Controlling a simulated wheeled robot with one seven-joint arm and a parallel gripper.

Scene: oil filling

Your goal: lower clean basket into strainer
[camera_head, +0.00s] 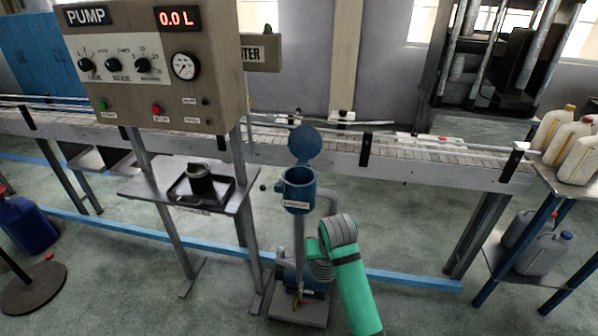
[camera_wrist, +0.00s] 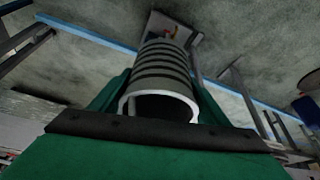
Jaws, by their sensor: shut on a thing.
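The strainer (camera_head: 298,190) is a blue pot with a pale label, standing on a pipe beside the conveyor in the head view. Its round blue lid (camera_head: 305,144) is swung up at the back. In the wrist view the clean basket (camera_wrist: 161,70) is a pale cylinder with dark bands and an open white rim. My gripper (camera_wrist: 163,78) is shut on it, with green parts on both sides. In the head view my green and grey arm is right of and lower than the strainer in the picture.
The pump panel (camera_head: 158,65) reads 0.0 L, with a dark tray (camera_head: 218,190) on the shelf below. The conveyor (camera_head: 420,160) runs behind the strainer. A rack with several jugs (camera_head: 578,150) stands at right.

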